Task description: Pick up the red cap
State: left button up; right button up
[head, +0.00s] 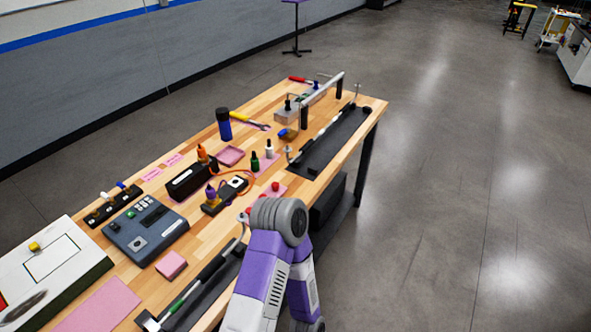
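A small red cap-like piece (276,186) stands on a pink pad (266,194) near the front edge of the wooden workbench. A second small reddish spot (248,210) shows beside my arm joint, too small to identify. One of my purple and white arms reaches up from the bottom of the head view, its grey joint just below the red piece and covering part of the bench edge. I cannot tell which arm it is. Neither gripper's fingers can be made out.
The workbench (341,115) holds a grey control box (146,229), black case (191,180), small bottles (269,149), blue cylinder (224,124) and pink block (171,265). Black trays with rods line the front edge. The floor (450,200) to the right is clear.

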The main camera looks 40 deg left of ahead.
aim_at(275, 186)
jog(key=i, duration=2.4)
jog(key=u, duration=3)
